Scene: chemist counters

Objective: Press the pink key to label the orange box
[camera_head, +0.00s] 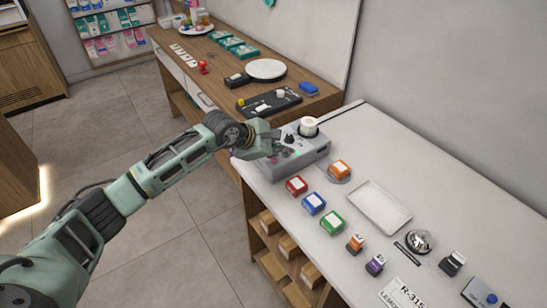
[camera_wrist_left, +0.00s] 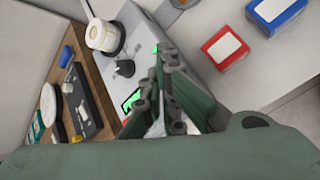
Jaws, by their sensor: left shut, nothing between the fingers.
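The grey label machine (camera_head: 312,158) stands at the near counter's far left end with a white roll (camera_head: 308,127) on top. In the left wrist view, the machine (camera_wrist_left: 128,68) shows a lit green screen (camera_wrist_left: 131,99) and a green spot beside my fingers. My left gripper (camera_head: 287,150) is shut and empty, its fingertips over the machine's key area; it also shows in the left wrist view (camera_wrist_left: 168,62). I cannot make out the pink key; the fingers may hide it. The orange box (camera_head: 341,167) sits on a small round plate right of the machine. My right gripper is out of view.
Red (camera_head: 296,186), blue (camera_head: 313,203) and green (camera_head: 332,222) boxes line the counter's front edge. A wooden table (camera_head: 222,82) with a round white scale lies beyond.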

